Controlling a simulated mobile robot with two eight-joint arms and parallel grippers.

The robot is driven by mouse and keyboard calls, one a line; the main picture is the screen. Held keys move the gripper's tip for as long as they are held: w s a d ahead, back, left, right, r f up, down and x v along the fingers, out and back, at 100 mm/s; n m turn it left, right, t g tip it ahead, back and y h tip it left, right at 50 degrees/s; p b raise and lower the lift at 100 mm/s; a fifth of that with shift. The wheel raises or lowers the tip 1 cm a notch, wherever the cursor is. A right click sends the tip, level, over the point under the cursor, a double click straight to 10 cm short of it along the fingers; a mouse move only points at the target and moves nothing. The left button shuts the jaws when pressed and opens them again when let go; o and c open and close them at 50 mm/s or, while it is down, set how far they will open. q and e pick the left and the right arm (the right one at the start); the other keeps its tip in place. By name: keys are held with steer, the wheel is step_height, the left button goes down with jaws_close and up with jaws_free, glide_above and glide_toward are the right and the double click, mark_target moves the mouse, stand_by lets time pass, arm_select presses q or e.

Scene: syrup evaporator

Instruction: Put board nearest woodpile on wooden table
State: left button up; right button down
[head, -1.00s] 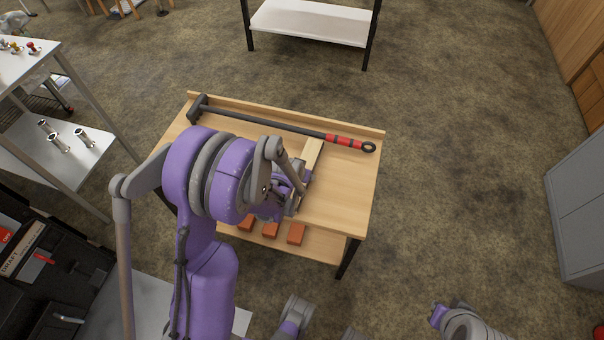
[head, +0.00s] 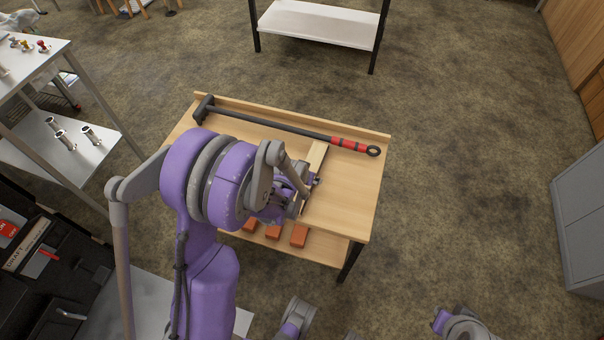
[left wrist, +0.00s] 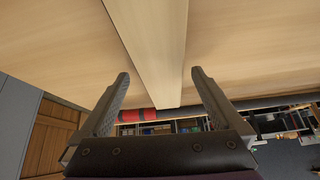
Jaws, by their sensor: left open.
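A pale board (head: 317,154) lies on the wooden table (head: 345,195), its far end near the handle of a long hammer. My left gripper (head: 310,183) is over the near part of the board and hides it in the head view. In the left wrist view the board (left wrist: 155,40) runs between the two spread fingers of my left gripper (left wrist: 160,74). The fingers are open, with a gap on each side of the board. No right gripper fingers show.
The long hammer (head: 270,123) with a red grip lies along the table's back edge. Several orange bricks (head: 299,235) sit on the lower shelf. A metal shelf unit (head: 95,165) stands at left, a grey cabinet (head: 582,220) at right. The table's right part is clear.

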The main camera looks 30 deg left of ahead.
arm_select(q)
steer(key=p+v, duration=0.2)
steer(key=v, duration=0.9)
steer(key=s+d+r, duration=0.3)
steer(key=s+d, duration=0.1)
steer(key=s, duration=0.4)
steer(key=s+d+r+m+g+h, duration=0.1)
steer(key=s+d+r, duration=0.3)
steer(key=s, duration=0.4)
steer(key=shift+s+d+r+m, duration=0.3)
steer(key=shift+s+d, duration=0.1)
steer(key=shift+d, duration=0.15)
